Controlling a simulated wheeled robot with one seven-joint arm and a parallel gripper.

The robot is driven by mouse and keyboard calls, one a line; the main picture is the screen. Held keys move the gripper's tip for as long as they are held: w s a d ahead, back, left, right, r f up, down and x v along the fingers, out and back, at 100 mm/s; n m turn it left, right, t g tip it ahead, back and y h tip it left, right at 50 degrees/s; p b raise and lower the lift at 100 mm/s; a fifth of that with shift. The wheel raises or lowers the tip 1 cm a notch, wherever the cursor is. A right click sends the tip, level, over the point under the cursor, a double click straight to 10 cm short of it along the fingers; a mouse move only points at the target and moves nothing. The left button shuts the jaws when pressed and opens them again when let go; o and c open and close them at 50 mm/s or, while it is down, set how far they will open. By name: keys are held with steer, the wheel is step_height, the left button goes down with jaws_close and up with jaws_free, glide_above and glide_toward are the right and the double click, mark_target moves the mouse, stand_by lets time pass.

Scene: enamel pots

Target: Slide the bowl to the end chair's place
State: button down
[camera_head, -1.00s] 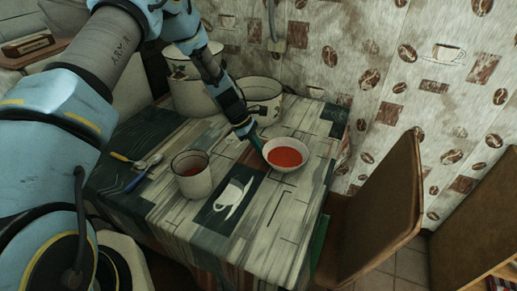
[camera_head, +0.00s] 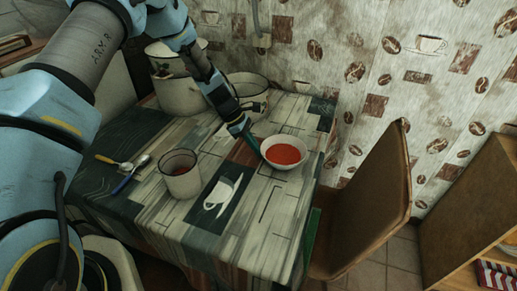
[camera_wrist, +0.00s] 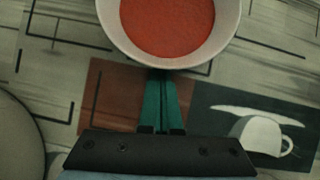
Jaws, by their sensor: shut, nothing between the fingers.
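A white bowl (camera_head: 284,165) of red soup stands upright on the table (camera_head: 265,235), near its right edge. The end chair (camera_head: 372,200), brown-backed, stands at the table's right end. My gripper (camera_head: 256,152) is low over the table, at the bowl's left side. In the wrist view my gripper (camera_wrist: 160,88) shows two green fingers close together, shut and empty, with their tips at the near rim of the bowl (camera_wrist: 168,60). The tips look against or just under the bowl's wall; exact contact is hard to tell.
A mug (camera_head: 181,182) stands left of the bowl, with spoons (camera_head: 130,175) beyond it. The tabletop right of the bowl is a narrow clear strip.

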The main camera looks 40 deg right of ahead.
steer(key=w+a, duration=0.2)
steer(key=shift+w+r+b, duration=0.3)
steer(key=shift+w, duration=0.1)
steer(key=b+v, duration=0.2)
steer(key=v, duration=0.7)
steer(key=shift+r, duration=0.2)
steer(key=w+a+r+m+t+y, duration=0.1)
steer(key=w+a+r+m+t, duration=0.15)
steer(key=a, duration=0.75)
steer(key=w+a+r+m+t+y, duration=0.1)
steer(key=a+r, duration=0.3)
steer(key=a, duration=0.6)
steer(key=s+a+r+m+t, duration=0.1)
steer(key=s+a, duration=0.2)
steer(key=a, duration=0.4)
steer(key=s+a+r+m+t+y, duration=0.1)
steer(key=s+a+r+m, duration=0.1)
steer(key=a, duration=0.5)
steer(key=s+a+r+m+t, duration=0.1)
steer(key=s+a+r+m, duration=0.1)
steer(key=s+a, duration=0.2)
steer(key=a, duration=0.3)
steer(key=shift+y, duration=0.4)
steer(key=shift+r+m, duration=0.1)
steer(key=shift+m, duration=0.15)
